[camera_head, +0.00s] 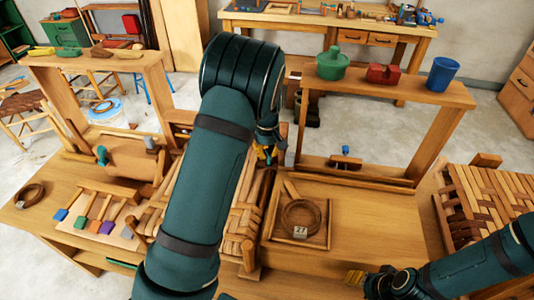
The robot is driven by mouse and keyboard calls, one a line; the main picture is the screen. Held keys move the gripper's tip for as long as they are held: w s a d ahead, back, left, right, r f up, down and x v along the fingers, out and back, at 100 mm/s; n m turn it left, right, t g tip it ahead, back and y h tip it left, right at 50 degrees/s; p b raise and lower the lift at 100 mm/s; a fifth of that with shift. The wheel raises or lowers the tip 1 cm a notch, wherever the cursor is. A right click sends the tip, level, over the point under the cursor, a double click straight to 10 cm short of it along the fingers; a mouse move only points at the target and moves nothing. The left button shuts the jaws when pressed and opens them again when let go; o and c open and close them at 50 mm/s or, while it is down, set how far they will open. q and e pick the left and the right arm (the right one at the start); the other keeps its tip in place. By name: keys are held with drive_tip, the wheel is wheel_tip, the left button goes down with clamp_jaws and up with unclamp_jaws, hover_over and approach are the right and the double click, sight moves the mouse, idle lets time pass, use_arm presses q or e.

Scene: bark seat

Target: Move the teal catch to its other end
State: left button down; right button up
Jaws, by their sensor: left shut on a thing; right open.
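A teal piece (102,155), which looks like the catch, stands upright at the left end of a wooden block (132,160) on the left of the bench. A grey piece (151,144) stands near the block's other end. My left arm crosses the middle of the view. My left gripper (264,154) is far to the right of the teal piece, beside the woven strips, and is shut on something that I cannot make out. My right gripper (356,278) is open and low at the right, over the bench's front edge.
Colour-tipped tools (93,215) lie front left beside a coil (30,195). A wooden tray (319,235) holds a ring (301,217). A wooden frame (425,145) carries a green pot (332,64), red block (383,74) and blue cup (442,73). The bench right of the tray is clear.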

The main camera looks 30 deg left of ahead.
use_arm(q)
drive_tip(key=r+p, duration=0.2)
drive_tip(key=r, duration=0.1)
drive_tip(key=r+p, duration=0.1)
drive_tip(key=r, duration=0.1)
drive_tip(key=shift+s+d+r, duration=0.15)
drive_tip(key=shift+s, duration=0.2)
